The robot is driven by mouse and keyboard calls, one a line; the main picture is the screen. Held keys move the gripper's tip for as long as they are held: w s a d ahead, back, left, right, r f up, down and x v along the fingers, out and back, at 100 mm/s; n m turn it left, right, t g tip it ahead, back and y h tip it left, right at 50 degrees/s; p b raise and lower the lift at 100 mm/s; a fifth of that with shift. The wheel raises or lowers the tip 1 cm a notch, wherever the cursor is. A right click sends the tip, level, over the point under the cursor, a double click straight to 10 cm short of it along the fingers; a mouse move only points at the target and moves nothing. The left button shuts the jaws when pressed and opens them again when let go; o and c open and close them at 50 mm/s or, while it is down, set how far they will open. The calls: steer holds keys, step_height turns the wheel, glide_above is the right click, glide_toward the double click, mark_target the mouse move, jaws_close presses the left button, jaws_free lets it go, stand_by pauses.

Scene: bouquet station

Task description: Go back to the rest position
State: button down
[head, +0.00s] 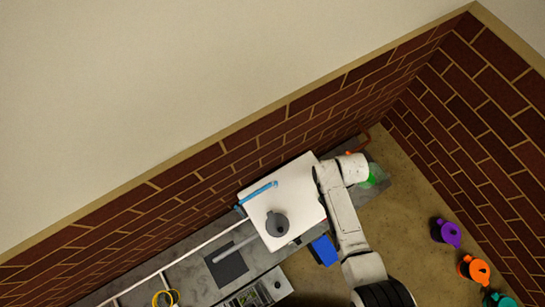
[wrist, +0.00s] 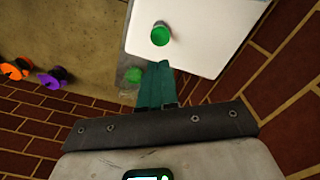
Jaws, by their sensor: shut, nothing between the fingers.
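My gripper shows in the wrist view (wrist: 163,68) as two teal fingers pressed together, with nothing between them. In the wrist view the fingertips point toward the edge of a white board (wrist: 205,22). A grey cylinder with a green top (wrist: 160,34) stands on the board just beyond the tips. Whether the fingers touch either cannot be told.
The white board (head: 305,185) bears a grey round pot (head: 277,224) and a blue bar (head: 258,193). A blue block (head: 325,250) is beside it. Purple (head: 446,232), orange (head: 473,269) and teal (head: 502,300) jugs stand at right. Brick walls (head: 240,150) border the back and right.

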stand_by(0.4)
steer(key=s+d+r+n, duration=0.2)
steer(key=s+d+r, duration=0.2)
steer(key=s+r, duration=0.4)
steer(key=s+d+r+n+t, duration=0.1)
steer(key=s+d+r, duration=0.3)
steer(key=s+r, duration=0.5)
step_height(320, 180, up, 6)
steer(key=shift+r+n, duration=0.1)
steer(key=shift+n, duration=0.7)
steer(key=shift+a, duration=0.1)
